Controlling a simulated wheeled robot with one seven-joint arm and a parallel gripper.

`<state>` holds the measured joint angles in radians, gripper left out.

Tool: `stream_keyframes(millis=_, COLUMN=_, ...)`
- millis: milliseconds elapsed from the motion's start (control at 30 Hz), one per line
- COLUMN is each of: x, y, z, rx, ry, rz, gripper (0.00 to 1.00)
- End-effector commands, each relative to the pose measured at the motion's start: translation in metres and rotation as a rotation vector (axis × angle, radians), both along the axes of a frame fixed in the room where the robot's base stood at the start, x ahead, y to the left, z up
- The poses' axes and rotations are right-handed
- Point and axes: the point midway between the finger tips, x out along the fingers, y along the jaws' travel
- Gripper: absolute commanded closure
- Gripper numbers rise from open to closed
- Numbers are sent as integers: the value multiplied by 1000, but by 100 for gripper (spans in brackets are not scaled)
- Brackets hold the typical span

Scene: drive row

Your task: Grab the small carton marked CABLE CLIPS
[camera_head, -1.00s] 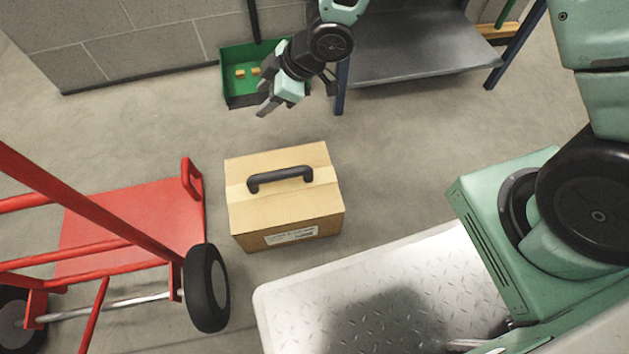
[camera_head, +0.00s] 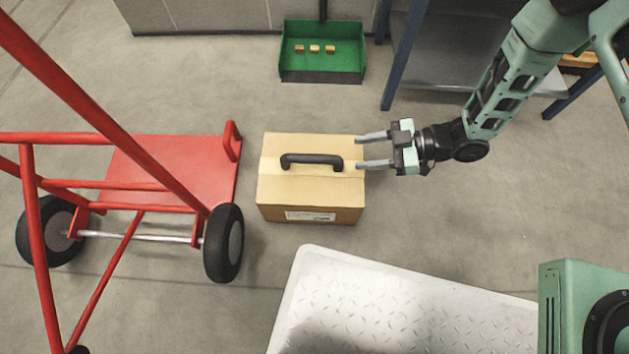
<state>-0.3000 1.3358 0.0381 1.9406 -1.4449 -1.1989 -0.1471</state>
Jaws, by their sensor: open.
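A tan cardboard carton (camera_head: 285,195) with a black carry handle (camera_head: 312,160) on top stands upright on the floor in the middle of the head view. A white label (camera_head: 310,216) is on its front side, too small to read. My gripper (camera_head: 373,151) points left at the carton's right side. Its two fingers are apart with nothing between them. The fingertips are close to the handle's right end and appear over the carton's right top edge; I cannot tell whether they touch.
A red hand truck (camera_head: 170,170) with black wheels stands left of the carton. A green dustpan (camera_head: 322,62) with several small yellowish blocks lies behind it. A blue-legged metal shelf (camera_head: 440,60) is at the back right. My tread-plate base is in front.

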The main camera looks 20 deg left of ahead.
Motion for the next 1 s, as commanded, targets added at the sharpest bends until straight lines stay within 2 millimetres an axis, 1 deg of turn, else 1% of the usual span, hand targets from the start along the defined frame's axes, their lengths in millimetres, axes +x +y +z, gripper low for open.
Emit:
stream_keyframes(millis=33, x=-3, y=11, z=-9, rx=0, ry=-1, rz=3, gripper=52)
stream_keyframes(millis=100, x=-6, y=24, z=-14, rx=0, ry=-2, rz=4, gripper=52)
stream_keyframes(millis=200, x=-10, y=40, z=-19, rx=-1, ry=-2, rz=2, gripper=52)
stream_keyframes(millis=300, x=-12, y=51, z=-22, rx=-1, ry=-2, rz=2, gripper=52)
stream_keyframes(millis=567, x=-14, y=63, z=-24, rx=-2, ry=-1, rz=0, gripper=52)
stream_keyframes(millis=667, x=-16, y=71, z=-29, rx=-2, ry=-1, rz=0, gripper=52)
stream_keyframes(millis=900, x=-23, y=100, z=-39, rx=-1, ry=-1, rz=1, gripper=52)
stream_keyframes(millis=1000, x=-24, y=106, z=-39, rx=-2, ry=-1, rz=-1, gripper=52)
